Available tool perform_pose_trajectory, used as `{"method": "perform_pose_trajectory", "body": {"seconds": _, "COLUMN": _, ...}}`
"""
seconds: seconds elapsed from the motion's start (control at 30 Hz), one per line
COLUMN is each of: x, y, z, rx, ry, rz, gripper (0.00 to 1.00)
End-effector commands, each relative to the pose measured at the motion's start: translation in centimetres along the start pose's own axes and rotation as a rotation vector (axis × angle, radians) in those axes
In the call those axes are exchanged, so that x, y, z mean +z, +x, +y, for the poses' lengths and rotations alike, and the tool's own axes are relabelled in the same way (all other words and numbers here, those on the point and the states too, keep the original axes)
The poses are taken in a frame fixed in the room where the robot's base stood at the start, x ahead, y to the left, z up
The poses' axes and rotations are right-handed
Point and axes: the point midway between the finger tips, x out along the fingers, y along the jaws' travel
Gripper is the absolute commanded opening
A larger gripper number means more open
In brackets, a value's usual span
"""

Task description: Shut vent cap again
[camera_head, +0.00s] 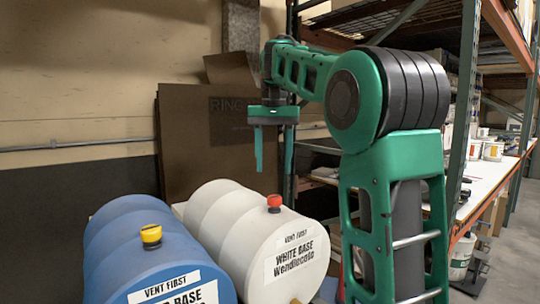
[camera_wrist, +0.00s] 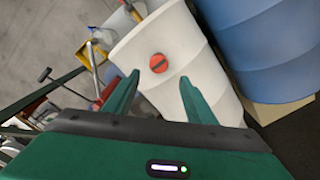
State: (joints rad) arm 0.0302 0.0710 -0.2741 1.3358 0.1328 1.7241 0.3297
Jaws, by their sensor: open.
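The white drum (camera_head: 222,226) lies on its side and is labelled "VENT FIRST" and "WHITE BASE". A red vent cap (camera_head: 274,202) sits on top of it near the labelled end. The blue drum (camera_head: 130,238) beside it has a yellow cap (camera_head: 151,235) on top. My gripper (camera_head: 273,168) points down above the white drum, open and empty, apart from the red cap. In the wrist view the red cap (camera_wrist: 158,63) has a dark slot and shows beyond and between the two green fingers (camera_wrist: 157,95). I cannot tell whether the red cap is loose or tight.
Brown cardboard panels (camera_head: 190,130) lean on the wall behind the drums. A shelf rack with a green upright (camera_head: 465,110) and a long white bench (camera_head: 490,180) stand to the right.

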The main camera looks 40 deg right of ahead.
Motion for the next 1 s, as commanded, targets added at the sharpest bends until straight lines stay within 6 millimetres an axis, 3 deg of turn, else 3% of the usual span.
{"method": "perform_pose_trajectory", "body": {"seconds": 0.27, "x": -0.1, "y": -2.3, "z": -0.1, "rx": 0.001, "ry": -0.001, "rz": 0.001, "gripper": 0.51}}
{"method": "perform_pose_trajectory", "body": {"seconds": 1.0, "x": 0.1, "y": -2.4, "z": -0.2, "rx": 0.0, "ry": -0.003, "rz": 0.001, "gripper": 0.51}}
